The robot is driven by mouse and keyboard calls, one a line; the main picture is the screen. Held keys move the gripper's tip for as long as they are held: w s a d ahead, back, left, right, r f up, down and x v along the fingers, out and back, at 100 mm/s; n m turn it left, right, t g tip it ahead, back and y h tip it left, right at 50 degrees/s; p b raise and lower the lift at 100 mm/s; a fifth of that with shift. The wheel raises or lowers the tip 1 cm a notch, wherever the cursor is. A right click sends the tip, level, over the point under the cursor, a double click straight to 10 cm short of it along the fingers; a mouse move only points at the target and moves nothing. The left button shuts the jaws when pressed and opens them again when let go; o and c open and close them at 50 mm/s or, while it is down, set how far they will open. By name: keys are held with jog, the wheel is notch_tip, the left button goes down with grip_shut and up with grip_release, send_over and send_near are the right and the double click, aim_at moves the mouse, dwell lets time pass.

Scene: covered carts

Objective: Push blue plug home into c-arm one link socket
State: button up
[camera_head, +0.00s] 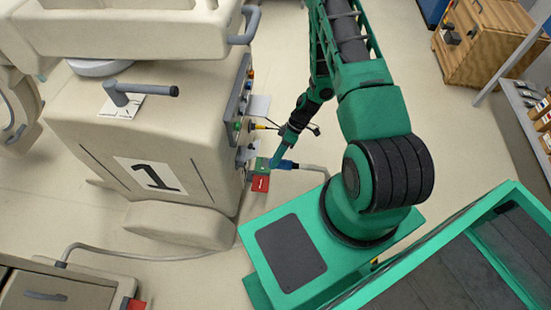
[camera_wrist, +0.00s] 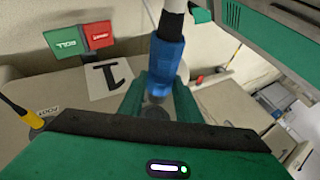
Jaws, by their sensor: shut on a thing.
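The blue plug (camera_head: 288,165) is at the side of the beige c-arm unit (camera_head: 150,130) marked 1, with a pale cable trailing right. It shows large in the wrist view (camera_wrist: 165,65), upright in the picture. My gripper (camera_head: 276,162) is shut on it, a green finger on each side in the wrist view (camera_wrist: 160,92). A green and red tag (camera_head: 260,182) hangs beside the plug; this tag also shows in the wrist view (camera_wrist: 80,40). The link socket is hidden, so I cannot tell how far the plug is in.
The unit's side panel (camera_head: 240,112) carries several coloured connectors close to my gripper. A yellow plug (camera_wrist: 18,112) sits at left in the wrist view. A grey cable (camera_head: 150,250) runs along the floor. A wooden crate (camera_head: 480,42) stands at the back right.

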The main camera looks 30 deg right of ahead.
jog(key=shift+w+a, duration=0.8)
jog(key=shift+a, duration=0.35)
jog(key=shift+w+a, duration=0.8)
jog(key=shift+a, duration=0.35)
jog(key=shift+w+a, duration=0.55)
jog(key=shift+a, duration=0.3)
jog(key=shift+w+a, duration=0.55)
jog(key=shift+a, duration=0.3)
dwell(0.6)
jog(key=o, duration=1.3)
jog(key=shift+r, duration=0.1)
jog(key=v, duration=1)
jog(key=shift+w+d+r, duration=0.15)
jog(key=shift+d+r, duration=0.1)
jog(key=shift+d, duration=0.05)
